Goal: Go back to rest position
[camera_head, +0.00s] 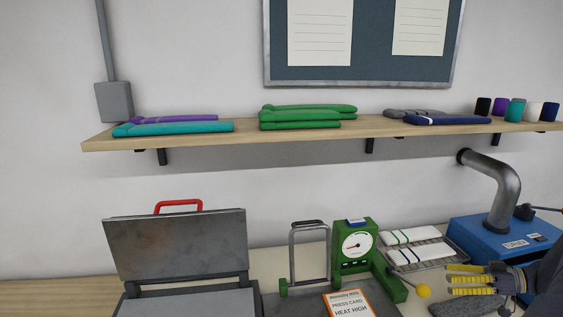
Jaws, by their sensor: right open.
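My right gripper (456,280) comes in from the lower right corner, with its yellow-padded fingers pointing left. It is open, and I see nothing held between the fingers. It is above a dark grey cloth-like item (458,306) at the bottom edge. A yellow knob (424,291) is just left of the fingertips. My left gripper is out of the picture.
A grey press (175,245) with a red handle stands open at left. A green dial machine (355,245) is mid-bench, with an orange card (347,303) before it. A rack (440,245) holds white striped items near a blue machine (490,240). A wall shelf (210,139) carries folded knits.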

